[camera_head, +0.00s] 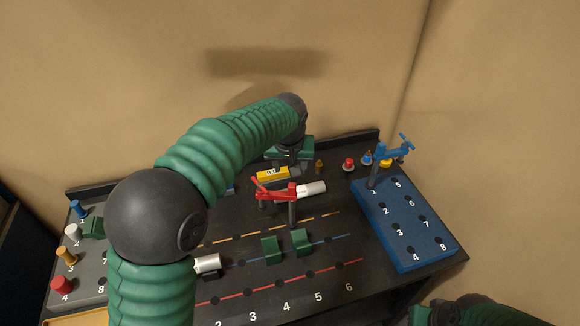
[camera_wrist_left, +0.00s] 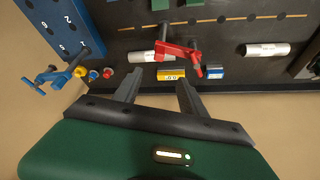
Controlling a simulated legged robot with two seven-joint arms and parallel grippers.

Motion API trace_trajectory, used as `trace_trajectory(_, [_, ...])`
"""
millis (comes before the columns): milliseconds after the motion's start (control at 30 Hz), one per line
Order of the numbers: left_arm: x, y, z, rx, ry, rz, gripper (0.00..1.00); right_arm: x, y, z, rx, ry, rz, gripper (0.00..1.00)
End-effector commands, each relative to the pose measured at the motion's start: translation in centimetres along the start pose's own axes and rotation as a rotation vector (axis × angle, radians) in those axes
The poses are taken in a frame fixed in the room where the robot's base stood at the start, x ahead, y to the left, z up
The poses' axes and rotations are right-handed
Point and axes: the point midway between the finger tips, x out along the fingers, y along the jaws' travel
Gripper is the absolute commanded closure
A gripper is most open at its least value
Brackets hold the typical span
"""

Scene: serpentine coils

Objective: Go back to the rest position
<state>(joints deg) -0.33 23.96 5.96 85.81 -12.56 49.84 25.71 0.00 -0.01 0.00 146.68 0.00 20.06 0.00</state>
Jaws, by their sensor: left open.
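My left arm arches over the board from the lower left in the head view. Its gripper (camera_head: 291,168) points down at the back of the board, near a yellow block (camera_head: 272,175) and a red clamp (camera_head: 277,193). In the left wrist view my left gripper (camera_wrist_left: 158,94) is open, with nothing between its fingers. The yellow block (camera_wrist_left: 171,74) and red clamp (camera_wrist_left: 180,52) lie just beyond the fingertips, apart from them. Of my right arm, only a piece (camera_head: 445,314) shows at the lower right edge of the head view; its fingertips are not visible.
The dark board (camera_head: 240,285) carries coloured lines, green blocks (camera_head: 302,242) and white cylinders (camera_head: 313,188). A blue block with numbered holes (camera_head: 405,235) holds a blue clamp (camera_head: 388,151) at right. Several coloured pegs (camera_head: 66,254) stand at left. A wall rises behind.

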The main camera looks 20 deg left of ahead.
Motion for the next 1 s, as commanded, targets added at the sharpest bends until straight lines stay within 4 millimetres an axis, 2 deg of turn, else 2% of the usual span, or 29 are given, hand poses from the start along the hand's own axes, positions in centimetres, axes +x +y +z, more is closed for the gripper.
trace_trajectory(100, [-0.9, 0.0, 0.0, 0.0, 0.0, 0.0, 0.51, 0.1, 0.0, 0.0, 0.0, 0.0, 0.0, 1.0])
trace_trajectory(233, [-1.0, 0.0, 0.1, 0.001, -0.001, 0.0, 0.51, 0.1, 0.0, 0.0, 0.0, 0.0, 0.0, 1.0])
trace_trajectory(333, [-0.2, -0.4, 1.8, 0.023, -0.016, 0.005, 0.51, 0.4, 0.0, 0.1, 0.0, 0.0, 0.0, 1.0])
trace_trajectory(367, [0.2, -0.7, 2.9, 0.038, -0.023, 0.008, 0.51, 0.5, 0.0, 0.1, 0.0, 0.0, 0.0, 1.0])
trace_trajectory(467, [2.1, -2.2, 8.7, 0.099, -0.062, 0.024, 0.51, 1.1, 0.0, 0.2, 0.0, 0.0, 0.0, 1.0])
trace_trajectory(600, [4.3, -5.0, 18.6, 0.176, -0.111, 0.053, 0.51, 1.8, 0.0, 0.4, 0.0, 0.0, 0.0, 1.0])
trace_trajectory(700, [5.2, -6.6, 24.5, 0.21, -0.135, 0.067, 0.51, 2.1, 0.0, 0.5, 0.0, 0.0, 0.0, 1.0])
trace_trajectory(800, [5.5, -7.5, 27.9, 0.227, -0.148, 0.073, 0.51, 2.2, 0.0, 0.5, 0.0, 0.0, 0.0, 1.0])
trace_trajectory(833, [5.5, -7.7, 28.4, 0.23, -0.152, 0.074, 0.51, 2.2, 0.0, 0.5, 0.0, 0.0, 0.0, 1.0])
trace_trajectory(1000, [5.6, -7.8, 28.9, 0.234, -0.153, 0.074, 0.51, 2.1, 0.0, 0.5, 0.0, 0.0, 0.0, 1.0])
